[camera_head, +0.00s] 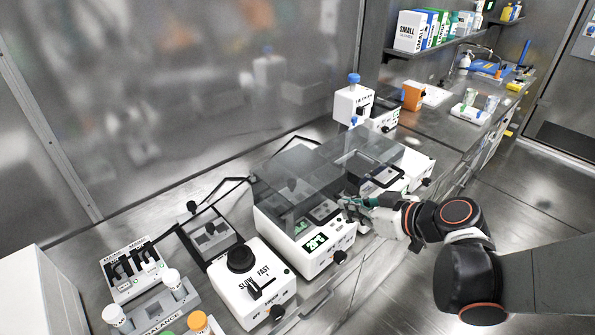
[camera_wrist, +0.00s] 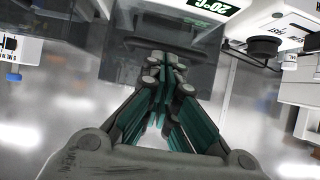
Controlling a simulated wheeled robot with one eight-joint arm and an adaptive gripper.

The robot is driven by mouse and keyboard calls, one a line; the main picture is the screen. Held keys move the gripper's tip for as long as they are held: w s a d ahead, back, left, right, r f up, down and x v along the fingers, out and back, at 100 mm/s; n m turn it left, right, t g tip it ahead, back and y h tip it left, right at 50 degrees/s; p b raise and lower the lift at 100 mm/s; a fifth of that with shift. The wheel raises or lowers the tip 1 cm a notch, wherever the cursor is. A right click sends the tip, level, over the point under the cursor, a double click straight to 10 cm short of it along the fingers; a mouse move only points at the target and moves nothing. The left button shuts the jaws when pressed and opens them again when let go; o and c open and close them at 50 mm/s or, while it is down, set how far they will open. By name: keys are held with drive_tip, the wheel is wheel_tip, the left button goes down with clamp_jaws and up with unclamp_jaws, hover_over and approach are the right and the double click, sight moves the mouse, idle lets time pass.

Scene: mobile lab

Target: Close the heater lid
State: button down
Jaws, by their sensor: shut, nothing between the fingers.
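The heater (camera_head: 303,262) is a white box with a green 20°C display, in the middle of the bench in the head view. Its smoky see-through lid (camera_head: 283,178) shows above the box; I cannot tell its exact angle, and a similar panel overlaps it behind. My gripper (camera_head: 350,203) is at the heater's right front side, close to the lid's edge. In the wrist view my gripper (camera_wrist: 165,62) is shut and empty, its tips in front of a dark see-through panel (camera_wrist: 125,55). Whether they touch it is unclear. The heater's display (camera_wrist: 208,5) shows at the top there.
A white SLOW/FAST device (camera_head: 252,285) stands left of the heater. Another white device (camera_head: 415,168) with a see-through cover (camera_head: 365,147) stands to the right. The floor at right is clear.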

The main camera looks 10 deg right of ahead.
drive_tip(key=s+d+f+b, duration=0.1)
drive_tip(key=s+d+f, duration=0.3)
drive_tip(key=s, duration=0.3)
drive_tip(key=shift+s+d+f, duration=0.2)
drive_tip(key=shift+s+d, duration=0.05)
drive_tip(key=shift+d, duration=0.15)
